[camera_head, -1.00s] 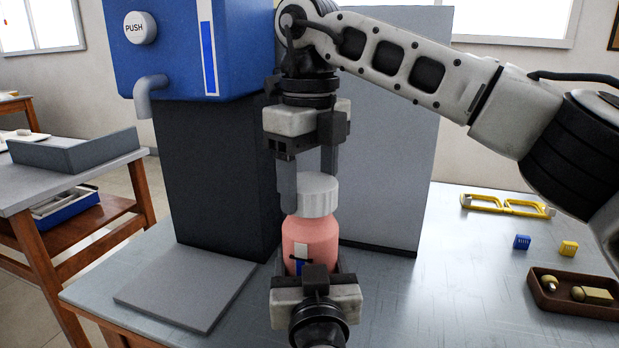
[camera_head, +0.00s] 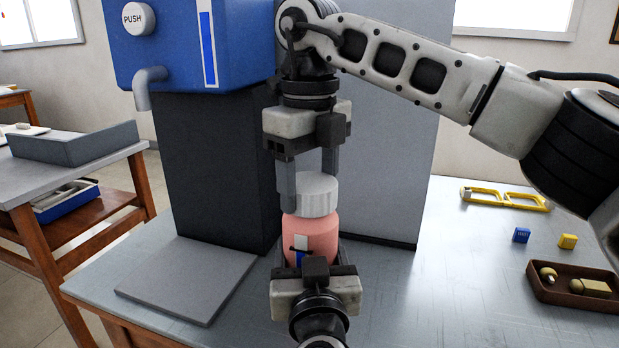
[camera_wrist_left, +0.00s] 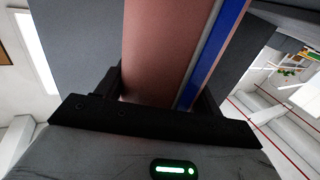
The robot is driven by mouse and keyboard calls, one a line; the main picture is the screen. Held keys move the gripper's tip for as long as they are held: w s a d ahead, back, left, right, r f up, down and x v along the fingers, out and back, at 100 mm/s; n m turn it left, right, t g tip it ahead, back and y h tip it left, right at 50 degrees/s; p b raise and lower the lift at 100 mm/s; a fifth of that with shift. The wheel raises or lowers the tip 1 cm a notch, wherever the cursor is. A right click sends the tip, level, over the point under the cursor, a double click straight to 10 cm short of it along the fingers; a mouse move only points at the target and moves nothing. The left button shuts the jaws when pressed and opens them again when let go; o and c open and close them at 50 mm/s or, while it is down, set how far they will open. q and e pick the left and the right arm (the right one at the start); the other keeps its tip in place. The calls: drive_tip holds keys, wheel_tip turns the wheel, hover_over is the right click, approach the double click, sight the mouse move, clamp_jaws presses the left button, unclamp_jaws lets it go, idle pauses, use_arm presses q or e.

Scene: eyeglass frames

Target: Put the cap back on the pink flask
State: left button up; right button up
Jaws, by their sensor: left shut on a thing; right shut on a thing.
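The pink flask (camera_head: 312,236) stands upright at the middle of the head view, with a blue and white mark on its front. My left gripper (camera_head: 312,262) is shut on its lower body from the near side; the left wrist view shows the pink wall (camera_wrist_left: 160,50) between the fingers. The white ribbed cap (camera_head: 317,196) sits at the top of the flask, level as far as I can see. My right gripper (camera_head: 308,180) comes from above and is shut on the cap. Whether the cap is fully seated or threaded cannot be told.
A blue dispenser (camera_head: 180,50) with a spout and PUSH button stands behind left, over a grey plate (camera_head: 188,285).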

drive_tip(key=m, duration=0.3)
drive_tip(key=shift+m, duration=0.4)
drive_tip(key=m, duration=1.2)
drive_tip(key=shift+d+m, duration=0.1)
drive_tip(key=shift+m, duration=0.2)
drive_tip(key=m, duration=1.5)
drive_tip(key=shift+s+a, duration=0.3)
drive_tip(key=shift+w+d+f+m, duration=0.1)
drive_tip(key=shift+d+m, duration=0.05)
drive_tip(key=shift+m, duration=0.85)
